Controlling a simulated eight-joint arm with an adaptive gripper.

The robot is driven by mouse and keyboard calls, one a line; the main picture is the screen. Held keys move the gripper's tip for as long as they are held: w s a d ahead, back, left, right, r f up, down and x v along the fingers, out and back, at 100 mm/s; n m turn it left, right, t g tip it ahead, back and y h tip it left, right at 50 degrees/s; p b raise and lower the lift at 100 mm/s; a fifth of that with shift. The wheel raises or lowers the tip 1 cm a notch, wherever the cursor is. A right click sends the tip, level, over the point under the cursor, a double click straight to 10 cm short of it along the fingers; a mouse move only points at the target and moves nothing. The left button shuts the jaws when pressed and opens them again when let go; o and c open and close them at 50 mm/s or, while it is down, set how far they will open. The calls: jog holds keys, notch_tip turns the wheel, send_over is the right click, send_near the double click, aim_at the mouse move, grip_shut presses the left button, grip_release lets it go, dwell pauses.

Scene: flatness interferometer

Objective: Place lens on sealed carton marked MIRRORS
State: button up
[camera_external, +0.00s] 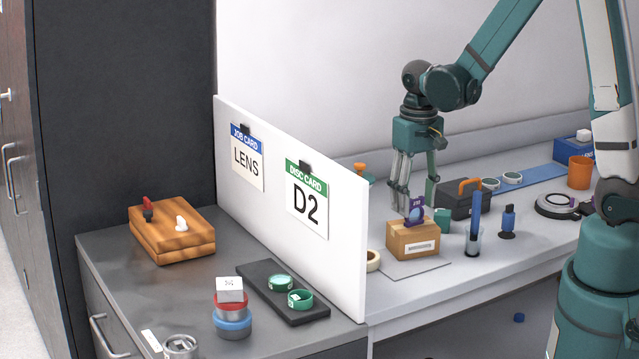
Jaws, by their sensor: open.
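A brown cardboard carton (413,246) with a white label stands on the right bench; the label's print is too small to read. A small purple item (416,206) stands upright at its top, and I cannot tell what it is. My gripper (417,203) is open, fingers pointing down, over the carton and beside the purple item; contact is unclear. I cannot tell for sure which object is the lens. Two green-rimmed discs, one (281,283) and another (300,299), lie on a black tray (262,291) on the left bench.
A white partition (340,255) bearing LENS and D2 cards divides the benches. Near the carton are a tape roll (373,261), a black case (455,205), a blue upright tube (474,215) and a dark-blue bottle (508,220).

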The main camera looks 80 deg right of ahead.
aim_at(415, 198)
jog(key=shift+r, duration=0.15)
notch_tip(415, 198, up, 12)
jog(key=p, duration=0.1)
dwell(0.8)
dwell(0.7)
jog(key=s+a+r+n+t, duration=0.2)
jog(key=a+r+n, duration=0.1)
jog(key=a, duration=0.6)
jog(key=s+a+r+n+t, duration=0.2)
jog(key=s+a+r+n, duration=0.1)
jog(key=a, duration=0.7)
jog(key=s+a+r+n+t, duration=0.2)
jog(key=a+r, duration=0.3)
jog(key=a, duration=0.4)
jog(key=shift+s+a+n+t, duration=0.15)
jog(key=shift+a+n+t, duration=0.1)
jog(key=shift+n+t, duration=0.3)
